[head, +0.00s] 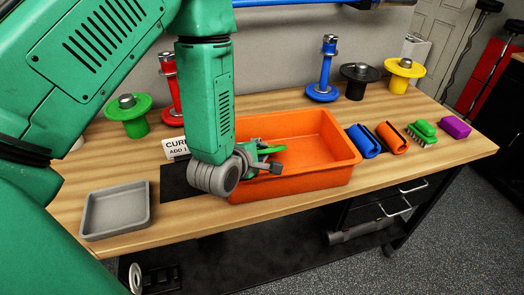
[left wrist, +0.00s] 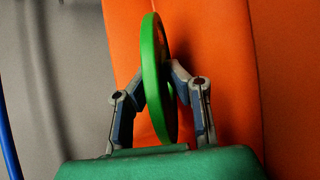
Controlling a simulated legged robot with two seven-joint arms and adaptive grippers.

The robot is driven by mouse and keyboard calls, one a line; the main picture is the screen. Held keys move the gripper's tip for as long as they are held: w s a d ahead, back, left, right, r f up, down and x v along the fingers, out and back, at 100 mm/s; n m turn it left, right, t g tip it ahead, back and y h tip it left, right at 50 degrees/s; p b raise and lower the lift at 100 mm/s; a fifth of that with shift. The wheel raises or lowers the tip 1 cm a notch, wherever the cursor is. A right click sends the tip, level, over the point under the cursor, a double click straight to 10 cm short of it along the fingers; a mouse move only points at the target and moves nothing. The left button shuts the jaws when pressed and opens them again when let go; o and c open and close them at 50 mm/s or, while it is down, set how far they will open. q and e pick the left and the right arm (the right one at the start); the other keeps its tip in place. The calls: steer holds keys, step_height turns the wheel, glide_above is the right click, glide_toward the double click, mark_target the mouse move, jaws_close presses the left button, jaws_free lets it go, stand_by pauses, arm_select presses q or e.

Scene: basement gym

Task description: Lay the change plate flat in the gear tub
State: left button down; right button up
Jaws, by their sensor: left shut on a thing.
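The change plate is a green disc (left wrist: 153,85), seen nearly edge-on in the left wrist view. My left gripper (head: 268,156) is shut on it, with a finger on each side of the disc. In the head view only a little green of the plate shows at the gripper, and the rest is hidden. The gear tub is the orange rectangular bin (head: 335,172) on the bench. The plate looks tilted on edge, not flat. My right gripper is not in view.
A grey square tray (head: 116,208) stands empty at the bench's left front. Weight posts, including a blue one (head: 323,88), stand along the back. The tub's right part looks empty.

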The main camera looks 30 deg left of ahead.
arm_select(q)
steer(key=shift+s+d+f, duration=0.1)
steer(key=shift+f, duration=0.1)
steer(key=c, duration=1.5)
jaws_free()
steer(key=shift+s+f, duration=0.15)
steer(key=shift+f, duration=0.05)
steer(key=r, duration=1)
steer(key=shift+w+r, duration=0.3)
steer(key=shift+w, duration=0.05)
steer(key=shift+s, duration=0.1)
